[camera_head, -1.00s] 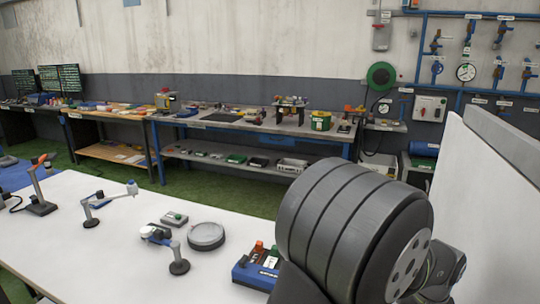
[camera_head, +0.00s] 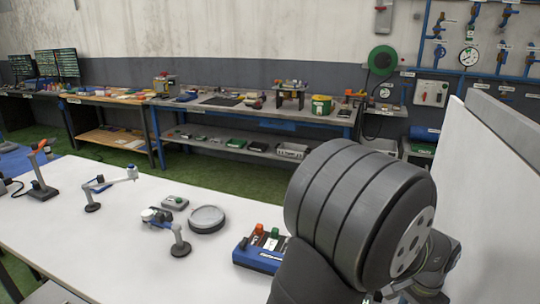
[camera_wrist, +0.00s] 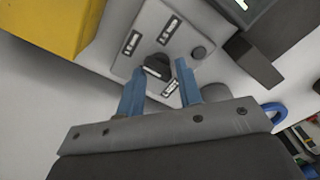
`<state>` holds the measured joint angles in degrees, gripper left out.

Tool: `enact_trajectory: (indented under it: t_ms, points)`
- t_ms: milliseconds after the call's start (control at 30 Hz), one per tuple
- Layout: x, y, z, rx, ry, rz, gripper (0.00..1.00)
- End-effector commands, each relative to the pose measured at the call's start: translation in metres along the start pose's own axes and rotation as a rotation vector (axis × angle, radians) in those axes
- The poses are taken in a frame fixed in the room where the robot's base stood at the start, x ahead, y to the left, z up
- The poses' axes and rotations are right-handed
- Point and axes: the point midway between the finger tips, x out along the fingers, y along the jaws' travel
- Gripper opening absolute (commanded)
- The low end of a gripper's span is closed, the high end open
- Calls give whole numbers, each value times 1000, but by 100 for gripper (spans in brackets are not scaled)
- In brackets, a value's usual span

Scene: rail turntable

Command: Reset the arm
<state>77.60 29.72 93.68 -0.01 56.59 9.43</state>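My arm fills the right of the head view as large dark grey rounded links; its gripper is hidden there. In the wrist view my gripper (camera_wrist: 160,68) shows two blue fingers standing apart with a gap between them. A dark knob (camera_wrist: 156,68) on a light grey panel (camera_wrist: 128,62) appears between and beyond the fingertips. I cannot tell whether the fingers touch it. In the head view a round grey disc (camera_head: 207,217) lies on the white table (camera_head: 110,235).
A blue box (camera_head: 258,257) with orange and green tops stands at the table's front. A small grey box (camera_head: 175,203) and several small stands are left of it. A white panel (camera_head: 485,190) rises at right. A yellow block (camera_wrist: 45,22) shows in the wrist view.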

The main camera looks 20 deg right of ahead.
Motion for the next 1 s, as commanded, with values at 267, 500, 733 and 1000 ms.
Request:
enact_trajectory:
  t_ms: [267, 500, 733, 1000]
  points:
    - [-57, 0, -1, 5, 4, -1, 33]
    - [-94, 0, 0, 4, 2, 0, 33]
    - [-109, 0, 0, 3, 1, 0, 33]
    - [-110, 0, 0, 3, 0, 0, 33]
